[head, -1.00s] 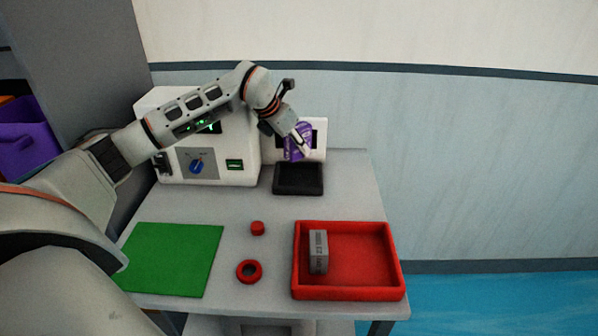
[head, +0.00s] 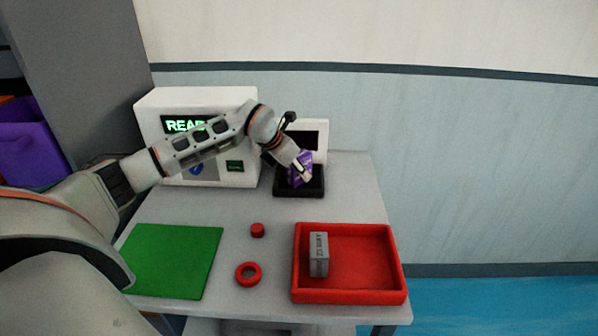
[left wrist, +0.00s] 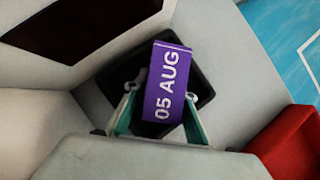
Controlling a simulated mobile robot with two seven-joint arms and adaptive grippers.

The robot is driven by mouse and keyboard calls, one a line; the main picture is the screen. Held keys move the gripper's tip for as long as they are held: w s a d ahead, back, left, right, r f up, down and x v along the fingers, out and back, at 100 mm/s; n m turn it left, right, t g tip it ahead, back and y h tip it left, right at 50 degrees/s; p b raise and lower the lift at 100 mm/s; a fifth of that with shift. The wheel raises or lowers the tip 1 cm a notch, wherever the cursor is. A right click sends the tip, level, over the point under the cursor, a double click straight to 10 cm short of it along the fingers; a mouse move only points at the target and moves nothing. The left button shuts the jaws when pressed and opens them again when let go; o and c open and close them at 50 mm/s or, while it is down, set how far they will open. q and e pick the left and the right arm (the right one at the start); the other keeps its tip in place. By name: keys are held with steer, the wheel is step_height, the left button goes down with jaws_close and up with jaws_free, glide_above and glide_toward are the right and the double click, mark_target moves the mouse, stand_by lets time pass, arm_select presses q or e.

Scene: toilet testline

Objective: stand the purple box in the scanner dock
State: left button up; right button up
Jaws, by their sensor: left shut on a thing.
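The purple box (head: 299,166) is in my left gripper (head: 303,172), which is shut on it, at the black scanner dock (head: 286,190). In the left wrist view the box (left wrist: 168,85) shows the print "05 AUG" and sits between the two fingers (left wrist: 160,115). The dock (left wrist: 204,92) lies behind and below it there. The box looks roughly upright, over or in the dock's tray; I cannot tell whether its bottom touches the dock floor. The dock's white back panel with a dark screen (head: 318,140) stands behind. My right gripper does not show.
A white machine (head: 245,150) with a green lit display stands left of the dock. A red tray (head: 365,265) holds a grey box (head: 319,254). A green mat (head: 172,260), a red cap (head: 257,230) and a red ring (head: 248,274) lie at the front of the table.

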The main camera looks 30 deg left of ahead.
arm_select(q)
steer(key=shift+f, duration=0.15)
steer(key=o, duration=1.2)
steer(key=shift+c, duration=0.2)
steer(key=shift+o, duration=0.3)
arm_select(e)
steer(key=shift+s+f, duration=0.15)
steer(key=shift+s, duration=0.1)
arm_select(q)
steer(key=shift+s+a+r, duration=0.1)
steer(key=shift+s+r, duration=0.05)
steer(key=shift+r, duration=0.4)
steer(key=p+v, duration=0.1)
steer(key=v, duration=1)
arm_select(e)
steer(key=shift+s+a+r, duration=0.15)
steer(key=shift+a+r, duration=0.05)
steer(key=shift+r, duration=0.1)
